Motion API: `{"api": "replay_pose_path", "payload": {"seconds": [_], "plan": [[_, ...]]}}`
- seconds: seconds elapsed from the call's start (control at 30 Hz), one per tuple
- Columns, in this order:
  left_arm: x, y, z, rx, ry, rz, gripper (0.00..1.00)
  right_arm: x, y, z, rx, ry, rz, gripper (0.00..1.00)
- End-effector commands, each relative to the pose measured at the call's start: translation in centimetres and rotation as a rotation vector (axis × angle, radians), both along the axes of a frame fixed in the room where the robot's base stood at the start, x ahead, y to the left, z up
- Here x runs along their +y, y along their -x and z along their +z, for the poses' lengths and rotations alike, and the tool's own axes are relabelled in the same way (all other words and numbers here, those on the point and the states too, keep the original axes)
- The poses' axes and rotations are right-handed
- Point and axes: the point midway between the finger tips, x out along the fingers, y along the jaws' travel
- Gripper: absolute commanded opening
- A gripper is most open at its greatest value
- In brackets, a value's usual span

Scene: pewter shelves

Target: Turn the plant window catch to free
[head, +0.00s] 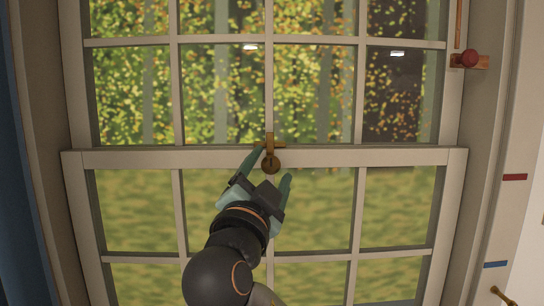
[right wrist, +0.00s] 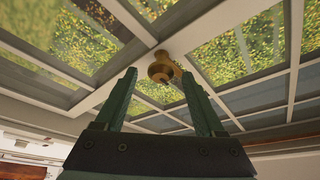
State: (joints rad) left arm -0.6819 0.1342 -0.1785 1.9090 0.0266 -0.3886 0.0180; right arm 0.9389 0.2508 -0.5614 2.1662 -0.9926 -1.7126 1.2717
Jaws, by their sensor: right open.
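The window catch (head: 270,160) is a small brass-brown piece with a round knob, set on the window's middle rail (head: 390,157). In the head view its arm points down, with the knob at the lower end. My right gripper (head: 273,162) is open, its two green fingers reaching up toward the catch. In the right wrist view the catch (right wrist: 162,68) lies just beyond and between the open fingertips (right wrist: 160,72). I see no contact, but the exact gap is hard to tell. My left gripper is in neither view.
A red knob (head: 470,58) on a wooden piece is on the right side of the window frame. A brass handle (head: 502,296) is at the lower right. Glass panes and white bars surround the catch. Red and blue marks are on the right wall.

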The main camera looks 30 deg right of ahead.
Motion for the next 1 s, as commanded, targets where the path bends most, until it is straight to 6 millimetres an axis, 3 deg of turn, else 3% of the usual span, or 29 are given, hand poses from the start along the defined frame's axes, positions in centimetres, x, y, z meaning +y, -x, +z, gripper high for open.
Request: {"api": "replay_pose_path", "payload": {"seconds": [0.2,0.5,1.0], "plan": [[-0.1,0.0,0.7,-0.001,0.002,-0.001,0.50,-1.4,-1.3,0.6,0.000,0.002,0.000,0.71],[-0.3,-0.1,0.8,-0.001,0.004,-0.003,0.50,-1.6,-1.5,0.6,0.000,0.000,0.001,0.71],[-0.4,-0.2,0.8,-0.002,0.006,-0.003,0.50,-1.5,-1.5,0.5,0.001,0.000,0.000,0.16]]}}
